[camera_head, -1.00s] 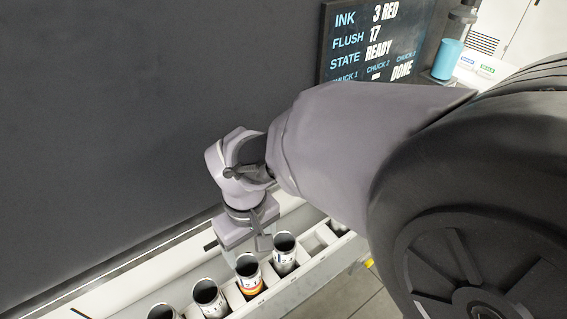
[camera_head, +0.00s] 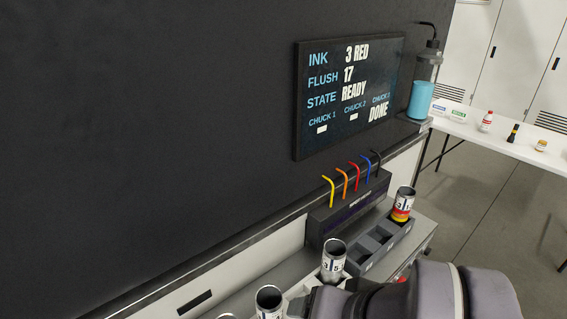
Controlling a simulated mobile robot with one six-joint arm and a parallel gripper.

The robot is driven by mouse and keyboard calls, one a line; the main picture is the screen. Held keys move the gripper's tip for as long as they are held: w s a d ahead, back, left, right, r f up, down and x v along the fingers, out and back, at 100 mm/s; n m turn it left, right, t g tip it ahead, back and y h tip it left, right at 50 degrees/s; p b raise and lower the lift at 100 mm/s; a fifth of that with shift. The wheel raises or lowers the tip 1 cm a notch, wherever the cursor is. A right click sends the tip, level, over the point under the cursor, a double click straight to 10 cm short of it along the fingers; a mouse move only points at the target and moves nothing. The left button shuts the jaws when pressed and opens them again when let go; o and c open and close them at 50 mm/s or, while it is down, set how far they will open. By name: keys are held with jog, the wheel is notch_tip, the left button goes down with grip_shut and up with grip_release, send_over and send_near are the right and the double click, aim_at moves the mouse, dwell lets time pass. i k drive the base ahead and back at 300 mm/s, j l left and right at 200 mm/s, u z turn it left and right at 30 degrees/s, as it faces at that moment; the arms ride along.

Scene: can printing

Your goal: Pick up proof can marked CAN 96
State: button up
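Several open-topped cans show in the head view. One white can with dark marks (camera_head: 333,261) stands upright at the right end of the near row. Another white can (camera_head: 269,301) is to its lower left, and the rim of a third (camera_head: 228,317) is cut by the bottom edge. A can with a red and yellow band (camera_head: 402,204) stands in the far slot of a dark grey rack. I cannot read CAN 96 on any of them.
A dark grey rack (camera_head: 368,250) has empty slots before the banded can. A box with coloured tubes (camera_head: 345,208) stands behind it. A status screen (camera_head: 348,95) hangs on the dark wall, with a cylinder of blue liquid (camera_head: 420,98) beside it. A white table (camera_head: 480,134) is at right.

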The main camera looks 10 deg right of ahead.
aim_at(405, 196)
jog(key=i+l+u, duration=0.35)
jog(key=l, duration=0.85)
jog(key=i+l+u, duration=0.2)
jog(key=l+u, duration=0.2)
jog(key=l, duration=0.8)
jog(key=l+u, duration=0.35)
jog(key=l, duration=0.9)
